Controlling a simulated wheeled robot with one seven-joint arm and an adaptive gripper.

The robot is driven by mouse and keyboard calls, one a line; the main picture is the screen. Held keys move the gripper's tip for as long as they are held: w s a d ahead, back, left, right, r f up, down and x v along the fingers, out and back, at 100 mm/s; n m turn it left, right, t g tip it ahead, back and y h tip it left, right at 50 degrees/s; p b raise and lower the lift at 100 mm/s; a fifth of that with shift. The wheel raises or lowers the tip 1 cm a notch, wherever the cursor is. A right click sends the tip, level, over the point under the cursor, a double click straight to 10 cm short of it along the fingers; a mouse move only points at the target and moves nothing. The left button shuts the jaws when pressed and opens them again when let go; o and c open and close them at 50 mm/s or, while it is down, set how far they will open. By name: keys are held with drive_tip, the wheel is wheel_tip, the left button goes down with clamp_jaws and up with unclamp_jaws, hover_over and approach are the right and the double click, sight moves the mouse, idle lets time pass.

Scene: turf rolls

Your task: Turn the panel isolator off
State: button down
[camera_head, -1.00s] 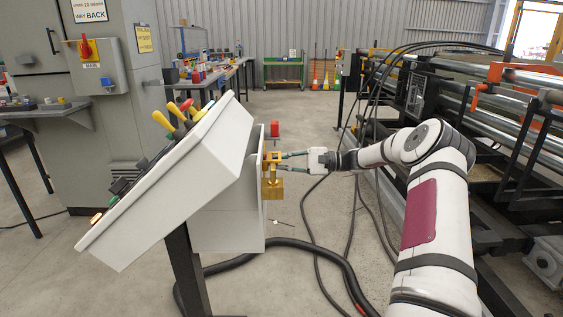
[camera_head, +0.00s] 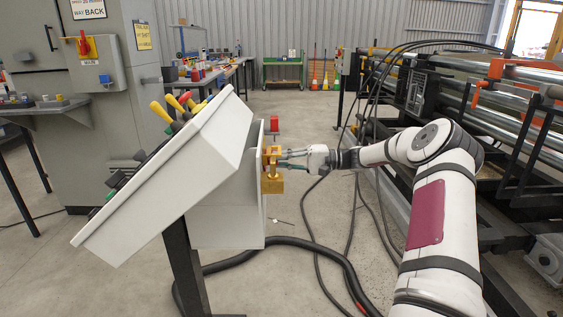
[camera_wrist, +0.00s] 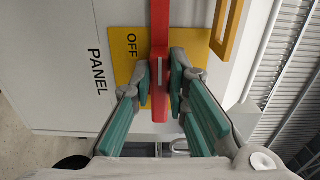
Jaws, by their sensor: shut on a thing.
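The panel isolator's red handle (camera_wrist: 159,28) runs down the middle of the wrist view in front of a yellow plate (camera_wrist: 125,50) marked OFF. The plate is on a white box lettered PANEL (camera_wrist: 70,70); the box also shows in the head view (camera_head: 228,218). My gripper (camera_wrist: 160,82) has its green pads on both sides of the handle's near end and is shut on it. In the head view my gripper (camera_head: 282,160) is at the right face of the box, beside yellow fittings (camera_head: 271,184). The handle's pivot is hidden.
A sloped console (camera_head: 165,185) with coloured knobs stands above the box. A grey cabinet with a red-and-yellow switch (camera_head: 83,45) is at left. Black cables (camera_head: 325,258) lie on the floor. Roller machinery (camera_head: 490,90) is at right. A yellow bracket (camera_wrist: 228,30) stands near the handle.

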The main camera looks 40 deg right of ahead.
drive_tip(key=shift+f, duration=0.1)
drive_tip(key=c, duration=1.6)
unclamp_jaws()
drive_tip(key=shift+o, duration=0.2)
drive_tip(key=v, duration=1.2)
